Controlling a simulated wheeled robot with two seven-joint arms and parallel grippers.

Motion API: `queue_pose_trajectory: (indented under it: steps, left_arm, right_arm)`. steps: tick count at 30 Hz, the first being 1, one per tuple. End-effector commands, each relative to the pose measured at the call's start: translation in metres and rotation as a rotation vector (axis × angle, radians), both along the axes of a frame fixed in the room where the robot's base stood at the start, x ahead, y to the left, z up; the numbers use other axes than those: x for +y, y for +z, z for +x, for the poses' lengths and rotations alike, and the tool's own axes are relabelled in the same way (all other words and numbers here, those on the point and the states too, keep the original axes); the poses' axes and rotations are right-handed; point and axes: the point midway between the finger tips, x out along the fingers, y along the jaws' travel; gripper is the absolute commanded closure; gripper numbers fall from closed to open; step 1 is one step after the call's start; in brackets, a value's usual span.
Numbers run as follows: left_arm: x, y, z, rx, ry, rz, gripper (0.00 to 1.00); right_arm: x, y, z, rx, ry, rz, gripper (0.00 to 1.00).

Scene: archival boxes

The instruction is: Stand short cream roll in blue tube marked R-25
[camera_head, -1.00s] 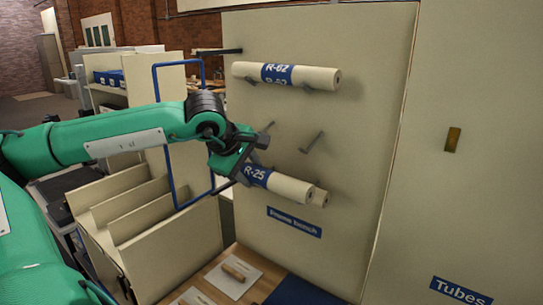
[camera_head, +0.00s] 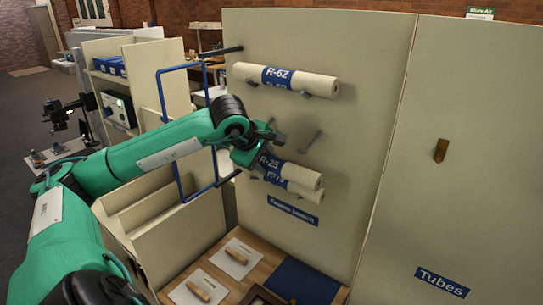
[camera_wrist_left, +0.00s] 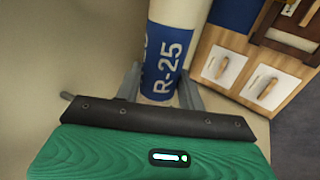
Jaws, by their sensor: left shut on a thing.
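A short cream roll (camera_head: 307,179) with a blue band marked R-25 lies level at the board, just above a second cream roll (camera_head: 308,195). My left gripper (camera_head: 268,157) is shut on the R-25 roll at its blue band. In the left wrist view the fingers sit on either side of the R-25 roll (camera_wrist_left: 165,65). A blue tube marked R-25 is not visible. My right gripper is not in view.
A longer roll marked R-62 (camera_head: 320,87) rests on pegs higher on the cream board (camera_head: 350,150). An empty peg (camera_head: 310,142) sticks out between. A panel labelled Tubes (camera_head: 441,283) stands at right. A wooden bench (camera_head: 215,275) holding small items lies below.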

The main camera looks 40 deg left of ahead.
Motion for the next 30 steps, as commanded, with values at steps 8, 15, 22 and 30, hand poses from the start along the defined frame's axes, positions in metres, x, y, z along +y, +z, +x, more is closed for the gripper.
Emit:
queue_pose_trajectory:
  steps: [8, 15, 22, 30]
  left_arm:
    - [0.002, 0.005, 0.033, -0.002, -0.001, -0.005, 0.85]
    - [0.003, -0.013, 0.031, 0.0, -0.001, -0.001, 0.85]
    - [0.003, -0.014, 0.031, -0.001, -0.001, -0.001, 0.85]
    - [0.003, -0.017, 0.03, 0.0, -0.001, -0.001, 0.45]
  right_arm:
    - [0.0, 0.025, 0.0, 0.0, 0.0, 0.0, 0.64]
    - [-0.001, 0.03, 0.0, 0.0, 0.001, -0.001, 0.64]
    - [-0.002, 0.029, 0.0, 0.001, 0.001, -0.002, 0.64]
    - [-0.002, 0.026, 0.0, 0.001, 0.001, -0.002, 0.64]
